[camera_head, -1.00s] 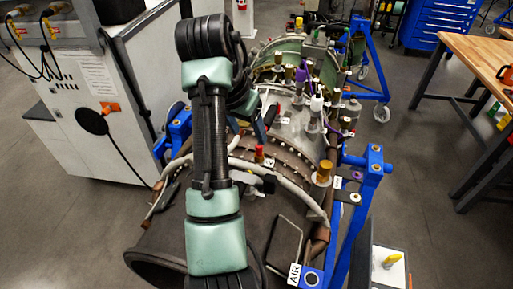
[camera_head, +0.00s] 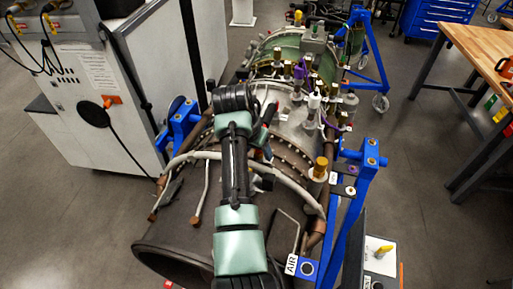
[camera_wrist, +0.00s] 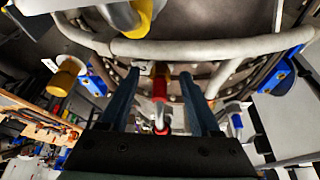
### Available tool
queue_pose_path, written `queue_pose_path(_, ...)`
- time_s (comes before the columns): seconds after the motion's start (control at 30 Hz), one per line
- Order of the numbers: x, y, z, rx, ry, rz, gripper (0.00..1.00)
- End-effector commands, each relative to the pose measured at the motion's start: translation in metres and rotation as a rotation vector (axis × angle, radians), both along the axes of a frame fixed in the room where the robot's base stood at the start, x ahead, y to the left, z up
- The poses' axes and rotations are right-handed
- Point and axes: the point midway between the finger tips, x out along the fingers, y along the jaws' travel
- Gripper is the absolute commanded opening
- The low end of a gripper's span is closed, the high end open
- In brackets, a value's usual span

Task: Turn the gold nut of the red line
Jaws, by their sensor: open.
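In the wrist view, my gripper (camera_wrist: 160,78) is open, with one dark blue finger on each side of a red fitting (camera_wrist: 160,88). Clear gaps show between the fitting and both fingers. A small gold-tan part at the fitting's far end may be the gold nut (camera_wrist: 160,69); it is too small to be sure. A silvery piece shows at the fitting's near end. In the head view, my arm reaches over the turbine casing (camera_head: 180,235) and hides most of the gripper. A small red piece (camera_head: 275,108) shows beside my arm; I cannot tell whether it is the same fitting.
A gold cap (camera_head: 320,168) stands on the casing's right side. A pale curved pipe (camera_wrist: 185,47) crosses beyond the fingers in the wrist view. Blue stand posts (camera_head: 360,185) flank the casing. A white cabinet (camera_head: 150,95) is left; a wooden bench (camera_head: 480,50) is right.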

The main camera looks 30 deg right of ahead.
Motion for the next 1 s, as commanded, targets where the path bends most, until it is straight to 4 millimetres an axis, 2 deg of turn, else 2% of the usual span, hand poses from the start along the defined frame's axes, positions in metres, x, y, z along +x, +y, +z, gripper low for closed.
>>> queue_pose_path(0.03, 0.0, 0.0, 0.0001, 0.0, 0.0, 0.0, 0.58)
queue_pose_path(0.3, 0.0, 0.0003, 0.0005, 0.0, 0.0, 0.0, 0.1)
queue_pose_path(0.37, 0.0001, 0.0002, 0.0006, 0.0, 0.0, 0.0, 0.0)
queue_pose_path(0.73, -0.0003, -0.0001, 0.0006, 0.0, 0.0, 0.023, 0.0)
queue_pose_path(1.0, -0.0014, -0.0015, 0.0007, -0.002, -0.001, 0.161, 0.0)
